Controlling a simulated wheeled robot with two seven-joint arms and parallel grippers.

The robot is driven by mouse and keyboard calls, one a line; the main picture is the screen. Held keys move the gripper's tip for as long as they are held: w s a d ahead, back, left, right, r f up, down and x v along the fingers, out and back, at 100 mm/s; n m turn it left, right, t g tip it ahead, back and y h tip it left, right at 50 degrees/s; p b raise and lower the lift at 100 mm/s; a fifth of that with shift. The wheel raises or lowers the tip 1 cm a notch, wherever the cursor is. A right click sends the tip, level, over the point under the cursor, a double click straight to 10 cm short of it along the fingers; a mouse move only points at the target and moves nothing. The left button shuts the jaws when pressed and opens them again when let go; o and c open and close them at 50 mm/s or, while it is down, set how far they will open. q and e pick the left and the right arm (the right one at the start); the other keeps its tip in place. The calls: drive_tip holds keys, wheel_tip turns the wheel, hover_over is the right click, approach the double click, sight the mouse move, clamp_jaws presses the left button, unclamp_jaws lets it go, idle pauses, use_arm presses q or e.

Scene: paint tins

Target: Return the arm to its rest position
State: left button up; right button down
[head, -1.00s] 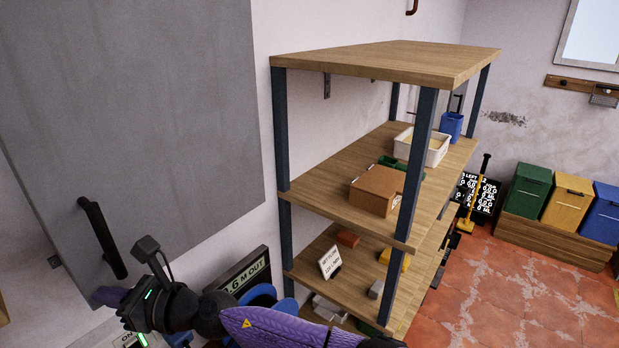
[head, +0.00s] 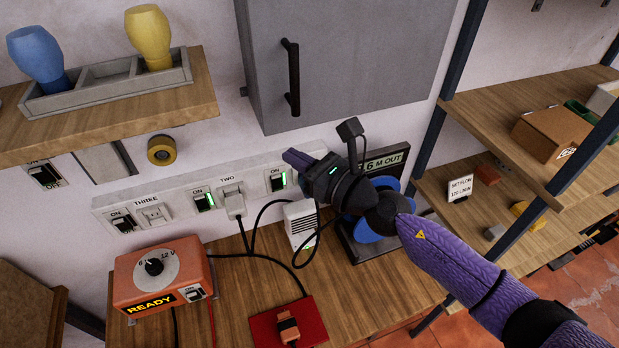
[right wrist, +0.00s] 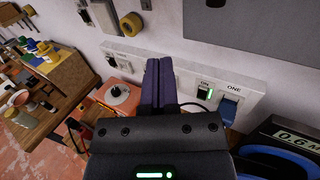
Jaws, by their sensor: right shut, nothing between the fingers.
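My right arm comes in from the lower right in the head view. Its purple right gripper (head: 298,158) is shut and empty, close in front of the white socket strip (head: 160,216) near its right end. In the right wrist view the gripper's fingers (right wrist: 158,82) are together, with nothing between them. A lit switch (right wrist: 205,93) and a blue plug (right wrist: 229,108) under the label ONE show just right of the fingers there. I cannot tell from these frames whether the fingers touch the strip. My left gripper is not in view.
A wooden bench (head: 235,290) below holds an orange power box (head: 160,277) reading READY, a red plate (head: 290,325) and a white adapter (head: 300,222). A grey cabinet (head: 350,60) hangs above. Wooden shelving (head: 560,150) stands at the right.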

drive_tip(key=s+d+m+t+h+p, duration=0.1)
drive_tip(key=s+d+m+t+h, duration=0.2)
drive_tip(key=d+m+h, duration=0.75)
drive_tip(key=s+d+m+t+h, duration=0.2)
drive_tip(key=s+m+h, duration=0.15)
drive_tip(key=m, duration=1.45)
drive_tip(key=s+d+f+m+g, duration=0.2)
drive_tip(key=s+f+m+g, duration=0.5)
drive_tip(key=s, duration=0.3)
drive_tip(key=s+d+f+m+g, duration=0.3)
drive_tip(key=s+f+m+g, duration=0.3)
drive_tip(key=s+m, duration=0.35)
wheel_tip(320, 180, down, 37)
drive_tip(key=s+n+g+b, duration=0.1)
drive_tip(key=s+b, duration=0.2)
drive_tip(key=b, duration=1.5)
drive_tip(key=s+d+f+g+b, duration=0.1)
drive_tip(key=s+f+b, duration=0.5)
drive_tip(key=f, duration=0.5)
drive_tip(key=s+d+f+b, duration=0.1)
drive_tip(key=s+f+b, duration=0.5)
drive_tip(key=f, duration=0.4)
drive_tip(key=shift+s+d+f+g, duration=0.35)
drive_tip(key=shift+d+g, duration=0.05)
